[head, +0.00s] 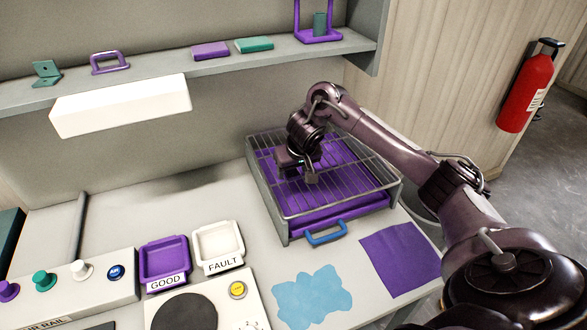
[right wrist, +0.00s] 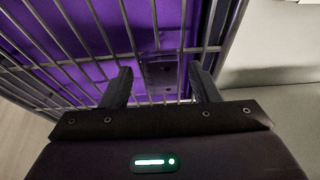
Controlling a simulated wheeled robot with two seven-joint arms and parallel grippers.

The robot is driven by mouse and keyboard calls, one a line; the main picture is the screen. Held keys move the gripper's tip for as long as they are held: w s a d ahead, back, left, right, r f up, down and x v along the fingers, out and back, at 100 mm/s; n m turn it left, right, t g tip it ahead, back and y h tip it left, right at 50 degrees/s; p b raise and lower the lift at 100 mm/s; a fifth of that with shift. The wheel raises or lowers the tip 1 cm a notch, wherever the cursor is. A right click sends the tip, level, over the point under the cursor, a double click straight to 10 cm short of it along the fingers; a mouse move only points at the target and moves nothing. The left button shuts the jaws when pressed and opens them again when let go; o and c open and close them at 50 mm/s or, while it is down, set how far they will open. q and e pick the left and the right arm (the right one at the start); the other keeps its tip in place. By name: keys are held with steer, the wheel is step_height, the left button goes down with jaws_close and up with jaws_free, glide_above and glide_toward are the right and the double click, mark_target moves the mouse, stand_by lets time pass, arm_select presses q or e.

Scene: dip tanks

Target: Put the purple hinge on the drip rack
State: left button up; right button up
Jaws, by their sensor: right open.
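The drip rack is a grey wire grid (head: 350,177) over a purple tray; its bars also fill the upper left of the right wrist view (right wrist: 75,68). My right gripper (head: 298,172) is low over the left part of the rack. In the right wrist view its two fingers stand apart (right wrist: 160,70). Between them shows a dark purple plate with small holes, which looks like the purple hinge (right wrist: 160,76). It lies at the rack, and I see no finger touching it. In the head view my gripper hides it. My left gripper is not in view.
The shelf (head: 225,58) behind holds a teal hinge (head: 46,72), a purple handle (head: 109,62) and other parts. A purple GOOD bin (head: 164,260) and white FAULT bin (head: 218,246) stand left of the rack. A blue handle (head: 326,234) sticks out in front.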

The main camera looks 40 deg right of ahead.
steer(key=shift+r, duration=0.25)
steer(key=p+v, duration=0.6)
steer(key=v, duration=0.5)
steer(key=shift+s+r+p, duration=0.25)
steer(key=shift+r+p, duration=0.05)
steer(key=shift+r, duration=0.05)
steer(key=shift+a, duration=0.1)
